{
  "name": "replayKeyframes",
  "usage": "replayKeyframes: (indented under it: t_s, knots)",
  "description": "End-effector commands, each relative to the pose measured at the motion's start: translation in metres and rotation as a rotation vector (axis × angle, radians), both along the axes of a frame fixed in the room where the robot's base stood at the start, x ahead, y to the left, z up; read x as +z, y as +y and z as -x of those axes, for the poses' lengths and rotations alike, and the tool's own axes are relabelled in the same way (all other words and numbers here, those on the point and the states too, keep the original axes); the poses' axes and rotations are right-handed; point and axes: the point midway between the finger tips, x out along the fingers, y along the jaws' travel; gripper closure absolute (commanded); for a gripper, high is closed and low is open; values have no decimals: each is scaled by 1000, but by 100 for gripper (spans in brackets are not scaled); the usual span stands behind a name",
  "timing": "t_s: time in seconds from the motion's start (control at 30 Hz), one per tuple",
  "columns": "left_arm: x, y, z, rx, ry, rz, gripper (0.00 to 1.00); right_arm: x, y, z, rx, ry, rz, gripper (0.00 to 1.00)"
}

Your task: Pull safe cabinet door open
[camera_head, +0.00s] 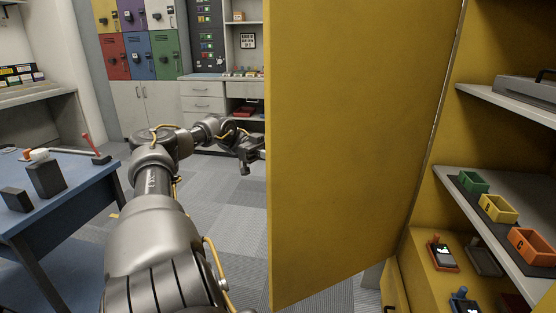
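The yellow safe cabinet door (355,150) stands swung open and fills the middle of the head view. The yellow cabinet (490,55) is on the right, with its inside and shelves showing. My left arm comes in from the bottom left, and my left gripper (252,160) is beside the door's free left edge. Part of the gripper may be hidden behind that edge, and I cannot tell whether it touches the door or is open or shut. My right gripper is not in view.
Green, yellow and orange bins (496,208) sit on a cabinet shelf, with handheld devices (441,254) below. A blue table (65,215) with dark blocks and a red-handled lever stands at left. Coloured lockers (138,40) and drawers are at the back. Grey floor (225,220) is clear between.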

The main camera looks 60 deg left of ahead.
Motion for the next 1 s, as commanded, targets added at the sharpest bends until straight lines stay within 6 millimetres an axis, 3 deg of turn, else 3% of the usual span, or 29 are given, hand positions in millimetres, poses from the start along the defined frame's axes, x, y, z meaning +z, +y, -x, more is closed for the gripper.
replayKeyframes:
  t_s: [0.37, 0.4, 0.5, 1.0]
  knots:
    - [1, 1, 0, 3, -1, -4, 100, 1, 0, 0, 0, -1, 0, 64]
    - [1, 1, 0, 3, -1, -4, 82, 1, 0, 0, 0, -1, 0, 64]
    - [0, 1, 0, 3, 0, -3, 69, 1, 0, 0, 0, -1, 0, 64]
    - [0, 1, 0, 2, 0, -1, 68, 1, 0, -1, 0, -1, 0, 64]
